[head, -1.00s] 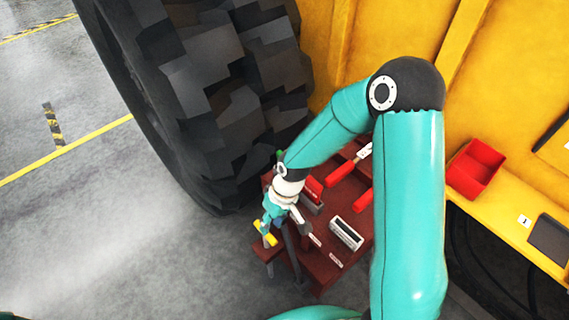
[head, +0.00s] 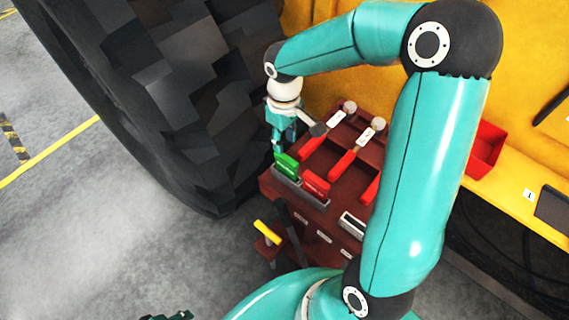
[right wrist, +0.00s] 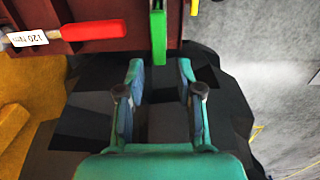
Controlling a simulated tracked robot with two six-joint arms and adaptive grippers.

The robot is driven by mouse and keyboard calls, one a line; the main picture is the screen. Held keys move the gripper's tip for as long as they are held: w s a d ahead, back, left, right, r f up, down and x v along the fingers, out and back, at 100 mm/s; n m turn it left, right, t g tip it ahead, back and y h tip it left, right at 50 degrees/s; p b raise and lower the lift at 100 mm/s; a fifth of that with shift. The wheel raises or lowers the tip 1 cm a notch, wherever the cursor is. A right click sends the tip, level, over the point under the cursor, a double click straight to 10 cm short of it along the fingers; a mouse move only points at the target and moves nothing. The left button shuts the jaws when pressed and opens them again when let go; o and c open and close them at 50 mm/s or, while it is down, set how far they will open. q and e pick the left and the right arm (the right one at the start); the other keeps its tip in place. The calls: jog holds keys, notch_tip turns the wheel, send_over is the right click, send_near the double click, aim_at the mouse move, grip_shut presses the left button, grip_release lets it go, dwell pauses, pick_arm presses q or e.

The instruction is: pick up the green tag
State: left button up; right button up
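My right gripper (head: 277,152) is just behind and above the green tag in the head view. In the right wrist view the green tag (right wrist: 158,40) appears ahead, in line with the gap between my right gripper's fingers (right wrist: 160,68). Those fingers are spread and empty, with space on both sides of the tag. A dark teal part at the bottom edge of the head view may be my left gripper (head: 168,316); its fingers are unclear.
Red-handled tools with white labels (head: 355,150) lie on the rack (head: 335,215). A yellow-handled lever (head: 267,231) stands at its front left. A large black tyre (head: 165,100) is close on the left. A red bin (head: 486,148) sits on a yellow ledge at right.

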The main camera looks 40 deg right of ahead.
aim_at(284, 167)
notch_tip(284, 167, down, 13)
jog(key=shift+d+r+p, duration=0.1)
jog(key=shift+p, duration=0.35)
grip_shut()
